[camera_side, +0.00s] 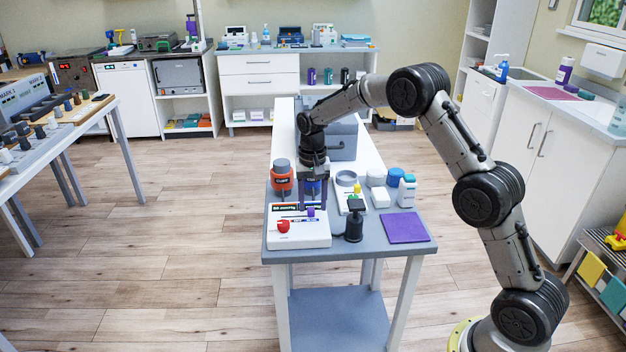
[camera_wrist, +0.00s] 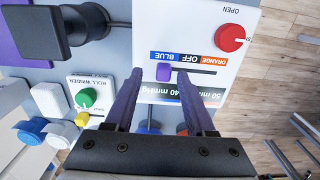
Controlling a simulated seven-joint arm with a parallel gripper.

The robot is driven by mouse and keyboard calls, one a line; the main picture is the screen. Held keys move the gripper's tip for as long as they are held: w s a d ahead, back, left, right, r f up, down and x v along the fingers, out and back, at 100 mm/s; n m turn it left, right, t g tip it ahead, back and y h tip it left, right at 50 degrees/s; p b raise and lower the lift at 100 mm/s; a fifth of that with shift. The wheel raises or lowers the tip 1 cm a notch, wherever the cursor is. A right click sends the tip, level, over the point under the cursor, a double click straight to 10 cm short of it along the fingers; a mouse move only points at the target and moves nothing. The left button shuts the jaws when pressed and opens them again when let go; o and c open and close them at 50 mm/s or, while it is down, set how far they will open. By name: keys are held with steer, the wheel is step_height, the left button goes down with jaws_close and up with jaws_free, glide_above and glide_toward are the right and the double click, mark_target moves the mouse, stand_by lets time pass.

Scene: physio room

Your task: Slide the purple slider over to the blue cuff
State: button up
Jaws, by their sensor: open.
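The white control box (camera_side: 300,238) stands at the front left of the grey table. Its purple slider (camera_wrist: 164,72) sits in a dark slot, beside the BLUE word of the ORANGE/OFF/BLUE strip; it also shows in the side view (camera_side: 310,212). My gripper (camera_wrist: 160,78) is open and points down at the box, its purple fingers apart on either side of the slider. Whether they touch it cannot be told. The blue cuff (camera_side: 312,190) stands behind the box, mostly hidden by my gripper. The orange cuff (camera_side: 282,182) stands to its left.
A red knob (camera_side: 283,226) rises from the box front. A black post (camera_side: 354,224) stands close on the right, with a purple mat (camera_side: 404,228) beyond.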

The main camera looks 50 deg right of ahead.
mark_target(313, 208)
step_height(313, 208, up, 13)
steer(key=shift+f, duration=0.2)
stand_by(0.3)
